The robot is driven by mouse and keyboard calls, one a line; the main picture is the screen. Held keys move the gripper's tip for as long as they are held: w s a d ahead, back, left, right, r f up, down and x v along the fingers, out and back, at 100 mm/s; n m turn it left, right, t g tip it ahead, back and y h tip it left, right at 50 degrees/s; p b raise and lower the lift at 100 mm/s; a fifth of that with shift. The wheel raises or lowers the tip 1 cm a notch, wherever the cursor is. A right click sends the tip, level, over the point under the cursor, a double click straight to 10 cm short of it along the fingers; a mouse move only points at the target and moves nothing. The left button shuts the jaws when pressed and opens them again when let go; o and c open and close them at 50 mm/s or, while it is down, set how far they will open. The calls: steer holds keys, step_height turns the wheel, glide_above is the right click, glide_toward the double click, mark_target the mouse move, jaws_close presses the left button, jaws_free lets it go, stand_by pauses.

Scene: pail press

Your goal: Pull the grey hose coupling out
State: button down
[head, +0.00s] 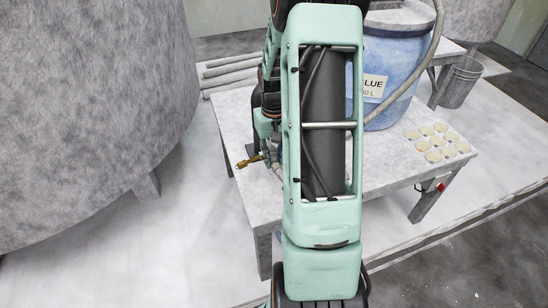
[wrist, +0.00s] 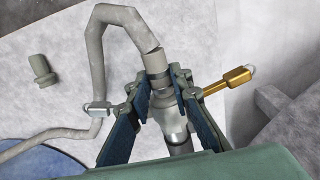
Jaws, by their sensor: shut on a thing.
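In the wrist view the grey hose coupling (wrist: 166,103) sits between the blue-padded fingers of my gripper (wrist: 160,88), which is shut on it. A grey hose (wrist: 97,50) meets the coupling's upper end and bends away left. A shiny metal part (wrist: 178,139) shows below the coupling, partly hidden by my gripper. A brass-coloured handle (wrist: 228,81) sticks out to the right beside it. In the head view the brass handle (head: 248,162) shows left of my arm, which hides most of the coupling area. Whether the coupling is still seated cannot be told.
A loose-looking grey fitting (wrist: 41,70) lies left in the wrist view. In the head view a blue drum (head: 394,70) stands on the pale table (head: 385,178), near several yellowish discs (head: 438,141). A large grey vessel (head: 85,110) stands left; a metal bucket (head: 461,80) stands right.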

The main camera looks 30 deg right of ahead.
steer(key=shift+s, duration=0.3)
steer(key=shift+s+a, duration=0.2)
steer(key=shift+s, duration=0.6)
steer(key=shift+s+a, duration=0.25)
steer(key=shift+s, duration=0.55)
steer(key=shift+s+a, duration=0.2)
steer(key=shift+s, duration=0.6)
steer(key=shift+r, duration=0.1)
